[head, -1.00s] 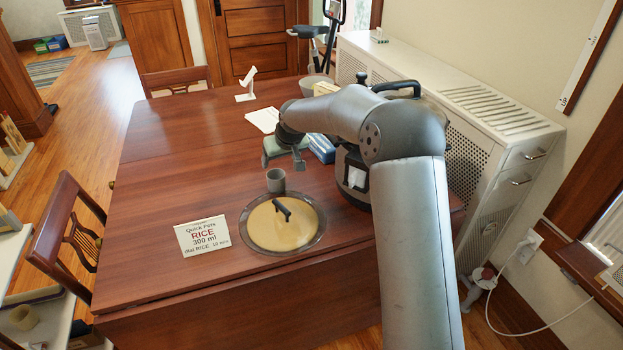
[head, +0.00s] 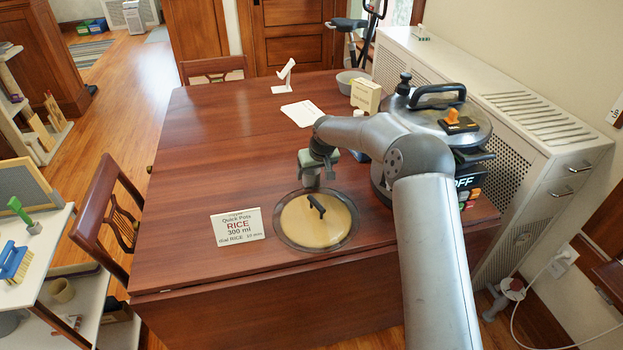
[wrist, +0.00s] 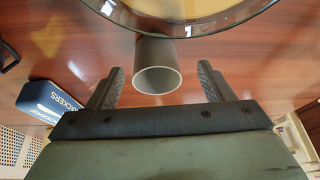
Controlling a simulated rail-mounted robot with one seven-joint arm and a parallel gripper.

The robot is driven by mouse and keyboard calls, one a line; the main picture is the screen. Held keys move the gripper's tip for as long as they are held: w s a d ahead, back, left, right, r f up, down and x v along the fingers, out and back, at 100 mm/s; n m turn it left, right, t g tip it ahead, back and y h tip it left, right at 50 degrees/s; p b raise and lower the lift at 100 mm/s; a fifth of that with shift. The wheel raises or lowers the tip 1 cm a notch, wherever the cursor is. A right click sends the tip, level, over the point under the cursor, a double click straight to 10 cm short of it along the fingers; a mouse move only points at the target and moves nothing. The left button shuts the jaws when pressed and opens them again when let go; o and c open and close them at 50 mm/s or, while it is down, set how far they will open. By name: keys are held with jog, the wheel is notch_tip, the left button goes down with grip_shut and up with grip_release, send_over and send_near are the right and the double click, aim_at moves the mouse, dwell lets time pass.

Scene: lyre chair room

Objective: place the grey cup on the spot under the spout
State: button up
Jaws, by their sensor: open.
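The grey cup (wrist: 155,52) is between the two fingers of my gripper (wrist: 159,69) in the wrist view, with a gap on each side. My gripper is open and not closed on the cup. The cup's round open mouth faces the camera. In the head view my gripper (head: 318,170) is low over the table just behind the glass-rimmed lid (head: 340,236), and the cup is hard to tell apart from it. The large metal cooker (head: 425,118) stands right of my gripper, partly behind my arm. I cannot make out a spout or the spot under it.
A sign reading RICE 300 ml (head: 238,227) stands left of the lid. A blue crackers box (wrist: 52,102) shows in the wrist view. A cream box (head: 366,95), a paper (head: 301,113) and a white stand (head: 286,78) are further back. The table's left side is clear.

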aim_at(312, 176)
jog(key=x, duration=0.3)
jog(key=p+x, duration=0.1)
jog(key=x, duration=0.1)
jog(key=shift+w+d, duration=0.1)
jog(key=shift+w, duration=0.2)
jog(key=shift+c, duration=0.3)
jog(key=c, duration=1.1)
jog(key=shift+o, duration=0.2)
jog(key=shift+r, duration=0.1)
